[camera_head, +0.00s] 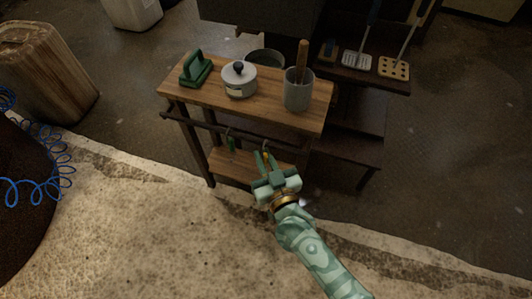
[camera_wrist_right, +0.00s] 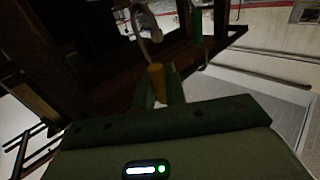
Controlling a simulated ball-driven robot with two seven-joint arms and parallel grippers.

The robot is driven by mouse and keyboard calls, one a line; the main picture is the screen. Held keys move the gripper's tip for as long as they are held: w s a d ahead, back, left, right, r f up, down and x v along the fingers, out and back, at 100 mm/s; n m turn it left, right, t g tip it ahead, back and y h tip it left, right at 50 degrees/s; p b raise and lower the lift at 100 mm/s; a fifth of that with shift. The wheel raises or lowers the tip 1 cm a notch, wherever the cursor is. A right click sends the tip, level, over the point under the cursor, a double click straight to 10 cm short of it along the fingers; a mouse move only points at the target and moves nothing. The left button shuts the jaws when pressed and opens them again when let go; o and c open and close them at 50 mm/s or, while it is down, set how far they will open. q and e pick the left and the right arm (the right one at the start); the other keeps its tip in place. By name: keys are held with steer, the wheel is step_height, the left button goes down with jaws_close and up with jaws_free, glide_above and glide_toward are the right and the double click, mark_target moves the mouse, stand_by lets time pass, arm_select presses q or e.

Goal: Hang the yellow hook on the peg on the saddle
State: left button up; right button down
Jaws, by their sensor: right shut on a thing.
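My right gripper (camera_head: 265,163) is in front of the wooden cart's front rail, near the rail's right part. It is shut on the yellow hook (camera_head: 265,156), whose yellow grip also shows between the fingers in the wrist view (camera_wrist_right: 157,80). A pale curved piece (camera_wrist_right: 150,28) rises beyond the grip in that view; I cannot tell whether it touches the rail. The saddle and its peg cannot be made out clearly. My left gripper is not in view.
The rail (camera_head: 195,124) runs along the cart (camera_head: 210,98). A green-handled hook (camera_head: 231,143) hangs left of my gripper. A lower shelf (camera_head: 228,168) lies below.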

steer(key=shift+s+a+p, duration=0.25)
steer(key=shift+s+a, duration=0.05)
steer(key=shift+s, duration=0.6)
steer(key=shift+s+a+p, duration=0.25)
steer(key=shift+s+p, duration=0.05)
steer(key=shift+s, duration=0.6)
steer(key=shift+s+a+p, duration=0.25)
steer(key=shift+s+a, duration=0.05)
steer(key=shift+s, duration=0.6)
